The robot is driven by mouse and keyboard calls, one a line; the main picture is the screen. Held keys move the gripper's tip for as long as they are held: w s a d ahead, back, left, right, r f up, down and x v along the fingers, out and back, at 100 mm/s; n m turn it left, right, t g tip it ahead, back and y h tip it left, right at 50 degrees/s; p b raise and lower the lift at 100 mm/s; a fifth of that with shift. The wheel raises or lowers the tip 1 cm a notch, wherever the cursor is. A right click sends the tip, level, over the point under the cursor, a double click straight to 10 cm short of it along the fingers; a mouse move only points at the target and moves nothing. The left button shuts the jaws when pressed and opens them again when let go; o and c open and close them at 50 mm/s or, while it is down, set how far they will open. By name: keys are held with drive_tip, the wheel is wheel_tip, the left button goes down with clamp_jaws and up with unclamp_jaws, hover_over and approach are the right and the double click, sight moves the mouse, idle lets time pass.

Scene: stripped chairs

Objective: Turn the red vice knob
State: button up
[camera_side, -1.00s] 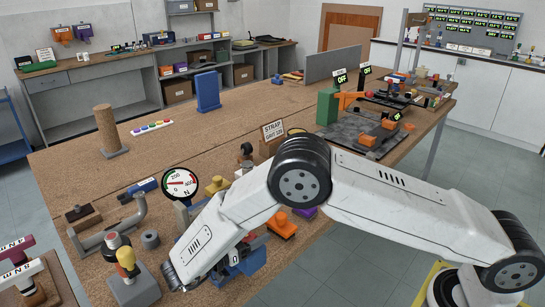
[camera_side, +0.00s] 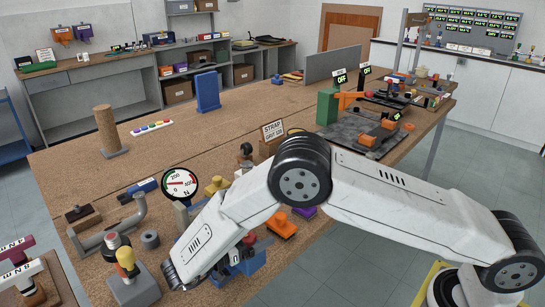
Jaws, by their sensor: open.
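A blue vice (camera_side: 251,261) stands at the near edge of the wooden bench, partly hidden behind my white forearm. A small red part (camera_side: 249,239) shows just above the blue body, beside the forearm; it may be the red knob, but it is too small and covered to be sure. My arm comes in from the right and bends down to the left of the vice, ending low in the picture at a dark wrist joint. My gripper's fingers are hidden behind the wrist and forearm, so I cannot see whether they touch the vice.
A round force gauge (camera_side: 180,184) stands behind the forearm. A grey block with a yellow-topped knob (camera_side: 126,258) is left of the wrist, near a grey bent pipe (camera_side: 110,233). An orange block (camera_side: 282,227) lies right of the vice. The bench's middle is mostly clear.

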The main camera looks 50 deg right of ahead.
drive_tip(key=shift+r, duration=0.55)
drive_tip(key=s+d+r, duration=0.3)
drive_tip(key=s+r, duration=0.8)
drive_tip(key=s, duration=0.2)
drive_tip(key=shift+s+r, duration=0.3)
drive_tip(key=shift+s, duration=0.1)
drive_tip(key=shift+w, duration=0.1)
